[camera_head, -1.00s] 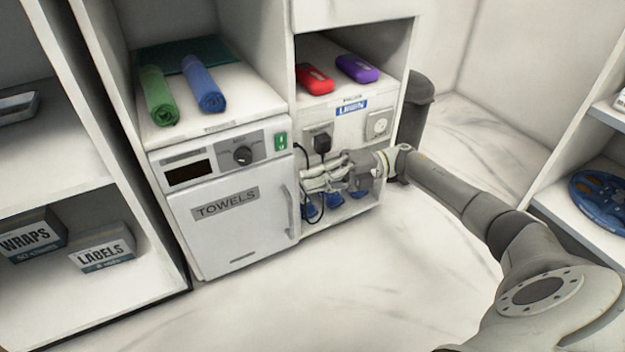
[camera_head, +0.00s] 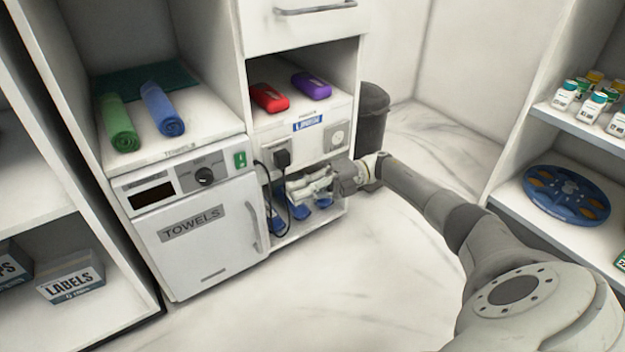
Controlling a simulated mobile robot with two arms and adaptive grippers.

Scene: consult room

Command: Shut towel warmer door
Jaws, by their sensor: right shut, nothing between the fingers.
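The towel warmer (camera_head: 160,197) is a white box with a dark display, a knob and a green switch on its top panel. Its door (camera_head: 205,250), labelled TOWELS, looks flush with the body, with no gap that I can make out. The door's vertical handle (camera_head: 252,226) is on its right edge. My right gripper (camera_head: 291,190) is shut and empty, right of the handle and apart from it, in front of the open compartment beside the warmer. My left gripper is not in view.
A black plug and cord (camera_head: 283,158) hang just by my right gripper. Blue items (camera_head: 322,200) lie in the compartment behind it. Rolled green (camera_head: 120,125) and blue (camera_head: 163,110) towels lie above the warmer. A dark bin (camera_head: 373,120) stands behind. The floor in front is clear.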

